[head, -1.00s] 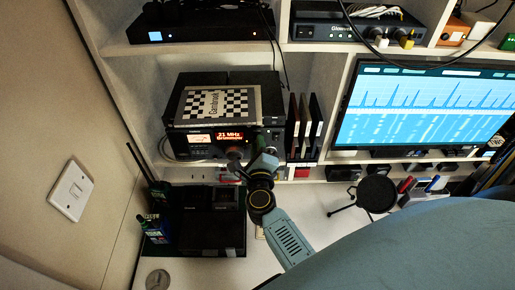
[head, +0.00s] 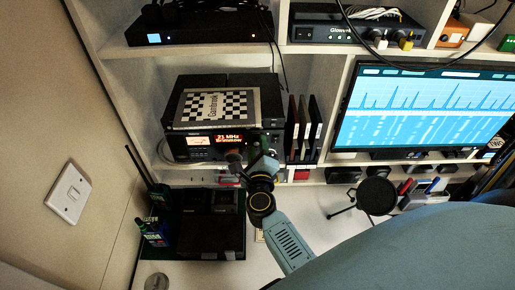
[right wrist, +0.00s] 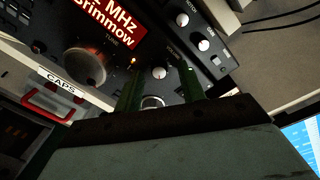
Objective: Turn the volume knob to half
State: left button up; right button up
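The black radio (head: 180,142) sits in the middle left cubby with its red display lit. In the right wrist view its panel shows a large tuning knob (right wrist: 84,66) and a small silver-faced knob (right wrist: 159,73) beside lettering that seems to read volume. My right gripper (right wrist: 158,66) is open, its green fingers apart on either side of the small knob. I see gaps between the knob and the fingers, but cannot tell how deep they reach. In the head view my right gripper (head: 262,157) covers the radio's lower right front. My left gripper is not in view.
A checkered book (head: 215,104) lies on the radio. Upright dark cases (head: 303,130) stand close to its right. A separate small box with knobs (right wrist: 203,45) is beside the panel. A lit monitor (head: 425,110) and a round black mic screen (head: 376,196) are further right.

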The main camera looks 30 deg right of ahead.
jog(key=b+v, duration=0.1)
jog(key=v, duration=1.2)
jog(key=shift+s+b, duration=0.2)
jog(key=shift+b, duration=0.2)
jog(key=shift+a, duration=0.1)
